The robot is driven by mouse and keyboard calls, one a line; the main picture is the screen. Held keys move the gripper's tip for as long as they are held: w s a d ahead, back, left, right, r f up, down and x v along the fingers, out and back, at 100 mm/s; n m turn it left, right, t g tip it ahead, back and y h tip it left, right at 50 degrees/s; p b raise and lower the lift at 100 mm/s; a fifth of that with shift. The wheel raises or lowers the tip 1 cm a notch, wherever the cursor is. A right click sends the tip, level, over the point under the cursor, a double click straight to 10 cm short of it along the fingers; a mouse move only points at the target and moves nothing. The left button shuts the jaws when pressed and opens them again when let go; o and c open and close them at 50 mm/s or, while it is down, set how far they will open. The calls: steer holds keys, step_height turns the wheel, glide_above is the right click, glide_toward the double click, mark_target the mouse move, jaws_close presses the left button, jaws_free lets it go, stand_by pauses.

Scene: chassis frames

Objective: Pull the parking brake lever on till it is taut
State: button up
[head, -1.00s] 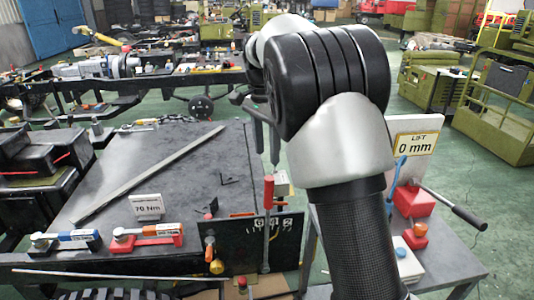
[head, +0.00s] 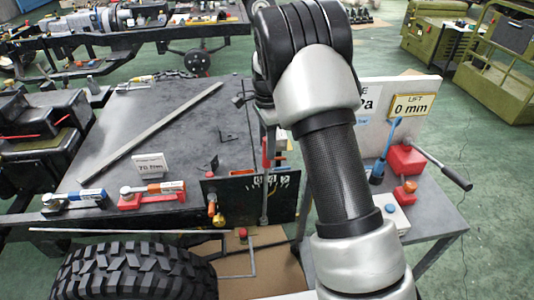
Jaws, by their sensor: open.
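The parking brake lever stands about upright in front of the black panel (head: 222,194), right of the table top's front edge. It has a red grip (head: 265,157) and a thin grey shaft (head: 264,205). White marks show at the panel's upper right, too small to read surely. My gripper (head: 268,140) hangs point down at the red grip, left of my forearm. Its grey fingers are open and overlap the grip's top in the picture. Whether they touch it I cannot tell. My arm hides part of the area to the right.
Torque wrenches (head: 152,193) and a long bar (head: 150,135) lie on the dark table top (head: 190,150). A tyre (head: 135,270) sits below.

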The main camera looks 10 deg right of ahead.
steer(key=shift+f, duration=2.05)
